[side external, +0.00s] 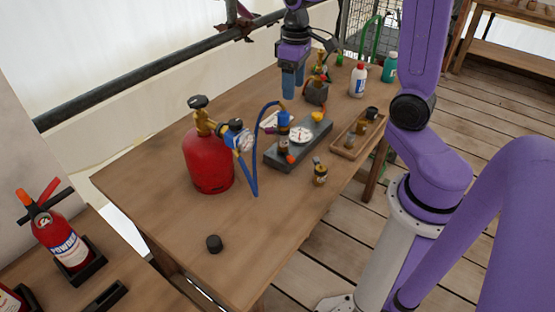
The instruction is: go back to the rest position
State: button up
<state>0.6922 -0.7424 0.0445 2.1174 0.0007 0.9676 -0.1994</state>
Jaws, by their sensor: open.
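My gripper (293,85) shows at the top middle, purple with blue fingers pointing down. It is open, and I see nothing held between the fingers. It appears above the back part of the wooden table (140,190), behind the grey block with a gauge (299,136). From this angle I cannot tell its exact height.
A red cylinder (208,163) with a brass valve and blue hose (254,175) stands left of the grey block. A wooden tray (345,152), a small brass fitting (320,174), a white bottle (358,80) and a black cap (214,243) are on the table. The front left is mostly clear.

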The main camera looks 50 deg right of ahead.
jog(key=s+a+n, duration=0.5)
jog(key=s+a, duration=0.1)
jog(key=s, duration=0.5)
jog(key=s+a+f+n, duration=0.1)
jog(key=s+a+n, duration=0.3)
jog(key=s, duration=0.7)
jog(key=shift+a+f+n, duration=0.15)
jog(key=shift+a+n, duration=0.25)
jog(key=shift+a, duration=0.8)
